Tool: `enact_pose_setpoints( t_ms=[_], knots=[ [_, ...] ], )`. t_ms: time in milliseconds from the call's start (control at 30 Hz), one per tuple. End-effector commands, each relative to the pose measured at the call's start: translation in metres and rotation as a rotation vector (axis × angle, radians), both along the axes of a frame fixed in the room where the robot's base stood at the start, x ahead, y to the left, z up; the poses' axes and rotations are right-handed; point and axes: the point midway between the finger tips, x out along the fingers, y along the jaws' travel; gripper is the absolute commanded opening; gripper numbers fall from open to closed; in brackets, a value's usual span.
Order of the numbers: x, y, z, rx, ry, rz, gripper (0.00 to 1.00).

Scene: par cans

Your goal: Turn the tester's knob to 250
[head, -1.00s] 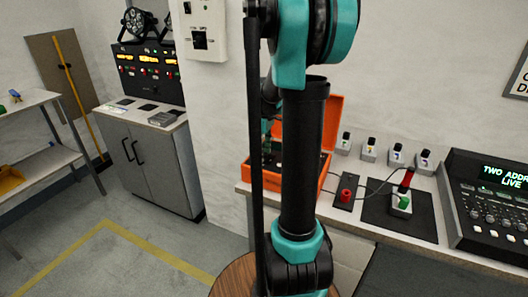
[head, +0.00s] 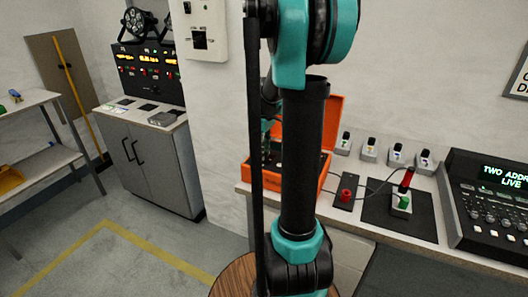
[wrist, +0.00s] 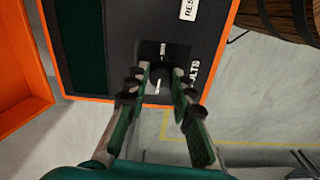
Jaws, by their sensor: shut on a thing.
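The tester is an orange case with a black panel (wrist: 120,35), seen from above in the wrist view. Its orange side (head: 327,168) shows behind my arm in the head view. The knob (wrist: 158,74) is a small dark part near the panel's edge, with pale marks above and below it. My gripper (wrist: 160,76) is shut on the knob, one finger on each side. Lettering ending in "LTS" is partly covered by the right finger. No 250 mark can be read. In the head view my arm hides the knob and most of the panel.
Right of the tester, the bench holds a red-knobbed box (head: 346,194), a black mat (head: 420,226) with a small device, several small units behind, and a lighting console (head: 490,205). A barrel (wrist: 290,20) stands near the case. Open floor lies left.

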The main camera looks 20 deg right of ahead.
Motion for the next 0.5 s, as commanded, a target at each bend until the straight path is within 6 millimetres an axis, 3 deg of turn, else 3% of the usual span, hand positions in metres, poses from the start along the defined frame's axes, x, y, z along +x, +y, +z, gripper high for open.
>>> enact_pose_setpoints(
  t_ms=[500],
  knots=[
    [0.0003,0.0,0.0002,0.0,0.0,-0.45,0.0]
  ],
)
